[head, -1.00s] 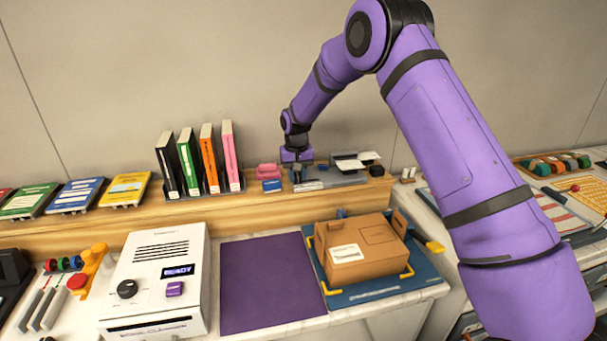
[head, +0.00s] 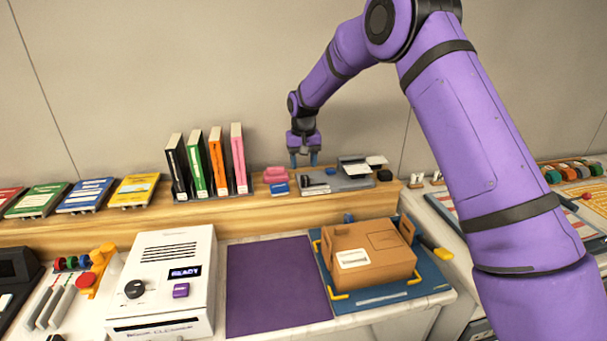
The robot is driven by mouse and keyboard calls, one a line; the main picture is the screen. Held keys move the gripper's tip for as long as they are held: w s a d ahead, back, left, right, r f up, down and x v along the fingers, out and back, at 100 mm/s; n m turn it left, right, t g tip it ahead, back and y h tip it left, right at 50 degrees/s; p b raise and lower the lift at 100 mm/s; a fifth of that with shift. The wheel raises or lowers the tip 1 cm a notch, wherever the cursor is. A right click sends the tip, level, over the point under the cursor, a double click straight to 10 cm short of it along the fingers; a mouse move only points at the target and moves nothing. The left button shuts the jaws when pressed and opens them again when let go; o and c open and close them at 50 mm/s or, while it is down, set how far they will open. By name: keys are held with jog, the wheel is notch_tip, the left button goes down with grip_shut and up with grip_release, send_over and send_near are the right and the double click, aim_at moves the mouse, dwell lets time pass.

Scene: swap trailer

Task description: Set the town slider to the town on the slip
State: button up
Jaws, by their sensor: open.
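My gripper (head: 304,163) is open and empty above the wooden shelf. A white label (head: 353,259) is on the brown box (head: 385,266). I cannot tell which paper is the slip, and its writing is too small to read.
A pink object (head: 276,174) and a small blue block (head: 280,189) sit left of the device. Upright binders (head: 217,162) stand farther left. A white machine reading READY (head: 155,245) and a purple mat (head: 280,290) are below the shelf.

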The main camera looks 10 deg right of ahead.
aim_at(304, 177)
jog(key=shift+r, duration=2.35)
jog(key=s+d+r+t, duration=0.1)
jog(key=s+d+r, duration=0.3)
jog(key=s+r, duration=0.6)
jog(key=s+d+r+t, duration=0.2)
jog(key=s+d+r, duration=0.2)
jog(key=s+r, duration=0.65)
jog(key=s+d+t, duration=0.1)
jog(key=s+d, duration=0.1)
jog(key=s, duration=1.2)
jog(key=s+d+f+t, duration=0.1)
jog(key=s+d, duration=0.2)
jog(key=s, duration=1.1)
jog(key=shift+s+d, duration=0.15)
jog(key=shift+d, duration=0.05)
